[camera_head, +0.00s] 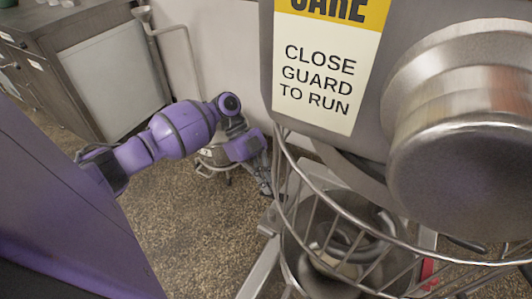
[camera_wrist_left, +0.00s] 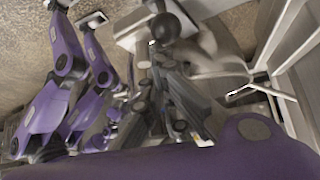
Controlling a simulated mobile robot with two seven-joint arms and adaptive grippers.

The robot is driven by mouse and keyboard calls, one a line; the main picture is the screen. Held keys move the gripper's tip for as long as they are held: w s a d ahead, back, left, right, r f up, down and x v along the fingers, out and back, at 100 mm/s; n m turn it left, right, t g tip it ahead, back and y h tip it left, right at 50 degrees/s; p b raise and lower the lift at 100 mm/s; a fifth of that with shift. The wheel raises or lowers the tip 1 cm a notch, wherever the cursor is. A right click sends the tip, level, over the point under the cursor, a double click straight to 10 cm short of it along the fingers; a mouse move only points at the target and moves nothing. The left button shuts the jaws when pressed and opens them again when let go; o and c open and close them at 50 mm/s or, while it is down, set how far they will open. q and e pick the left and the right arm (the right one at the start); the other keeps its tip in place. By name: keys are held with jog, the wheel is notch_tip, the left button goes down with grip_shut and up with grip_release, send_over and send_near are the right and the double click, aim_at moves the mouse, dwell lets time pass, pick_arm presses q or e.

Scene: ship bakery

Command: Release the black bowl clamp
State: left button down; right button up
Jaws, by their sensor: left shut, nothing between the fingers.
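A black ball-shaped knob (camera_wrist_left: 166,27), which looks like the black bowl clamp handle, shows at the top of the left wrist view. My left gripper (camera_head: 266,188) is beside the mixer, at the left edge of its wire guard. In the left wrist view my left gripper's dark fingers (camera_wrist_left: 165,62) are shut and empty, with their tips just below the knob. I cannot tell whether they touch it. In the head view the knob is not discernible. The steel mixer bowl (camera_head: 320,262) with its hook sits behind the guard. My right gripper is not in view.
The curved wire guard (camera_head: 350,247) wraps the front of the bowl. A large steel housing (camera_head: 455,150) and a "close guard to run" sign (camera_head: 322,82) are above. A red part (camera_head: 428,268) is at the right. Speckled floor (camera_head: 190,225) is open at left.

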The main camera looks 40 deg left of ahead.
pick_arm(q)
jog(key=shift+a, duration=0.1)
jog(key=v, duration=1.2)
dwell(0.4)
